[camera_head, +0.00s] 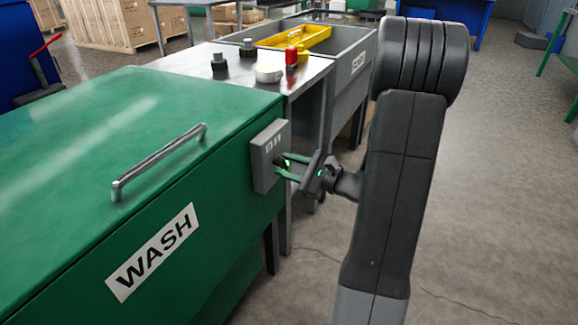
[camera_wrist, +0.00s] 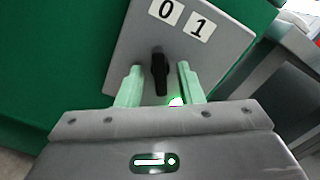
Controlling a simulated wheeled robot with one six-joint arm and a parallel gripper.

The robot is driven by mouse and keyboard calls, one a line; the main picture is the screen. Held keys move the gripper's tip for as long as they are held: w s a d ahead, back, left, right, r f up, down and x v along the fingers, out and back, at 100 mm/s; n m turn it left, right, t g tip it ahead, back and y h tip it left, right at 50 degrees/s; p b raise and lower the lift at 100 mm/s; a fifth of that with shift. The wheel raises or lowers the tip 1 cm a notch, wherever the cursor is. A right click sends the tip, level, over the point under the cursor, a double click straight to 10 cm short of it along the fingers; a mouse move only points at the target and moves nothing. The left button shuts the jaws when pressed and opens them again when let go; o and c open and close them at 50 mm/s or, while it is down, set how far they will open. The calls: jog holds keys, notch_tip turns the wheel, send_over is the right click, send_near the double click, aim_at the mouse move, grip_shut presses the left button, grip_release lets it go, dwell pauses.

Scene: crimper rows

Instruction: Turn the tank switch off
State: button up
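The grey switch box (camera_head: 267,152) is on the end face of the green tank (camera_head: 75,165) marked WASH. In the wrist view the box (camera_wrist: 225,62) carries a 0 label (camera_wrist: 165,11) and a 1 label (camera_wrist: 199,27). Below them is a black switch knob (camera_wrist: 159,68). The knob stands about upright in that picture, more in line with the 0 than the 1; its exact setting is hard to tell. My gripper (camera_wrist: 158,82) is open, its pale green fingers on either side of the knob with gaps visible. In the head view my gripper (camera_head: 282,168) is at the box.
A metal handle (camera_head: 158,160) is on the tank lid. Behind the tank, a steel counter (camera_head: 215,85) holds black knobs, a white round item (camera_head: 269,74) and a red item (camera_head: 291,57). A yellow tray (camera_head: 305,37) is over a grey basin. Open floor lies to the right.

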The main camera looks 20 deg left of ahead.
jog(key=s+d+p, duration=0.1)
jog(key=d+p, duration=0.2)
jog(key=d, duration=1)
jog(key=shift+d, duration=0.4)
jog(key=a+b, duration=0.1)
jog(key=a, duration=0.3)
jog(key=a+b, duration=0.1)
jog(key=a, duration=0.4)
jog(key=w+a+b, duration=0.1)
jog(key=a, duration=0.4)
jog(key=shift+d, duration=0.1)
